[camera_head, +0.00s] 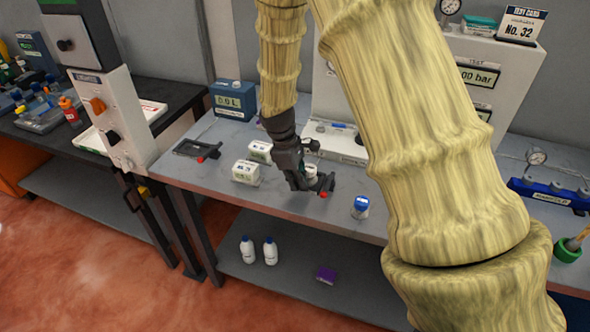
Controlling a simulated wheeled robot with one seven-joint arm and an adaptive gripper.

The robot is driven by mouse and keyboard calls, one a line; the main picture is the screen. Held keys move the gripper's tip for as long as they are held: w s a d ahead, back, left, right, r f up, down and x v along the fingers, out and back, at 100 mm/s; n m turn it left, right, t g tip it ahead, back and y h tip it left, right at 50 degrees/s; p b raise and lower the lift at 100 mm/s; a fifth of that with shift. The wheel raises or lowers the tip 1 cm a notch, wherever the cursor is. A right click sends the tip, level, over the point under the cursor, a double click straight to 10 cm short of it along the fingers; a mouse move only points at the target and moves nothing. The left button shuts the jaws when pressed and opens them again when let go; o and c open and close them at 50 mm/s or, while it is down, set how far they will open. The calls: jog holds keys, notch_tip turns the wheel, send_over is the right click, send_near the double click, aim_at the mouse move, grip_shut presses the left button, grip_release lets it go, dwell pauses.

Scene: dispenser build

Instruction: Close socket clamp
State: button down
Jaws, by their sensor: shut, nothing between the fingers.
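My gripper (300,184) is at the near edge of the grey workbench, pointing down with its fingers together and nothing held. Right beside it is a dark clamp-like fixture (328,182) with a red knob (323,195) on its near side. A small white part (311,172) shows at this fixture, partly hidden behind my gripper. I cannot tell whether the fingers touch the fixture, or how far its clamp is closed. A similar flat black fixture (192,148) with a red tip lies at the bench's left end.
Two white labelled boxes (246,172) stand left of my gripper. A blue-capped container (360,207) stands to the right near the bench edge. White bottles (270,251) sit on the lower shelf. My arm hides much of the bench's right side.

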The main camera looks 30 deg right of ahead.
aim_at(328, 184)
jog(key=shift+s+d+r+p, duration=0.25)
jog(key=shift+s+d+p, duration=0.05)
jog(key=shift+s+d, duration=0.4)
jog(key=shift+s+d+r+p, duration=0.2)
jog(key=shift+s+d+p, duration=0.1)
jog(key=shift+s+d, duration=0.35)
jog(key=shift+s, duration=0.1)
jog(key=shift+a, duration=0.15)
